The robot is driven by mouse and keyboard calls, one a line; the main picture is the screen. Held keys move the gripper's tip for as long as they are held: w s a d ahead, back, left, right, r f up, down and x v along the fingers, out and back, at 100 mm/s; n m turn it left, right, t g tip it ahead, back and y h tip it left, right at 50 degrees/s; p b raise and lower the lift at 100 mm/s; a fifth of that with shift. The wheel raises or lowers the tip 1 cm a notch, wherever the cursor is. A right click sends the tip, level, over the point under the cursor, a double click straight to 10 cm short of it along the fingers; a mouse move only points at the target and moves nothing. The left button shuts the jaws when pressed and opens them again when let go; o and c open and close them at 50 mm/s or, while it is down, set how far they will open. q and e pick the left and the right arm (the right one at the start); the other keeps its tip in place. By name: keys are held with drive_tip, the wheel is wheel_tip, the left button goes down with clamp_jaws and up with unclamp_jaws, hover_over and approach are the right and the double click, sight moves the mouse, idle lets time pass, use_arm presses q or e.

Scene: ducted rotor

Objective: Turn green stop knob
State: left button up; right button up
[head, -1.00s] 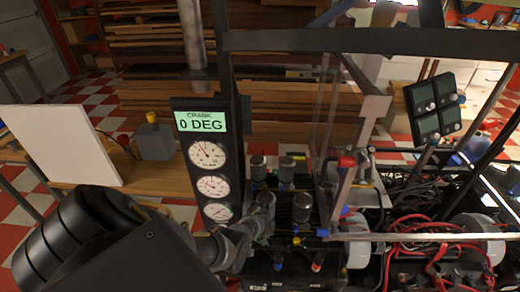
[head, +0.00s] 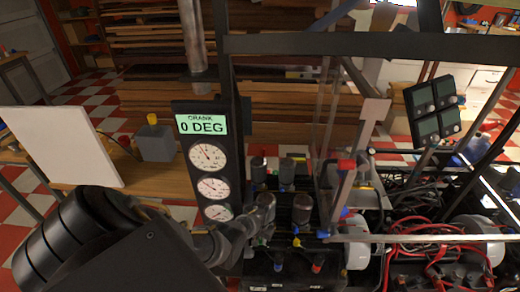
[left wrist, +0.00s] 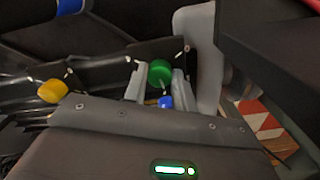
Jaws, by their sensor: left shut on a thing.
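The green knob (left wrist: 160,72) shows in the left wrist view, between the two pale fingers of my left gripper (left wrist: 160,84). The fingers are shut on it. In the head view my left gripper (head: 262,222) reaches in from the left to the row of valves at the foot of the gauge panel, and the green knob is mostly hidden there. A yellow knob (left wrist: 53,91) and a blue knob (left wrist: 166,102) are close by in the left wrist view. My right gripper does not show.
A gauge panel (head: 203,150) with three dials and a display reading 0 DEG stands just behind my left gripper. Dark metal frame bars (head: 370,42) cross above. Red and black cables (head: 430,255) fill the right side. A white board (head: 62,146) stands at left.

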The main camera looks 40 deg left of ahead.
sight(260, 240)
use_arm(q)
drive_tip(key=shift+w, duration=0.1)
drive_tip(key=o, duration=1)
wheel_tip(260, 240, up, 11)
drive_tip(key=p, duration=0.5)
drive_tip(key=shift+f, duration=0.1)
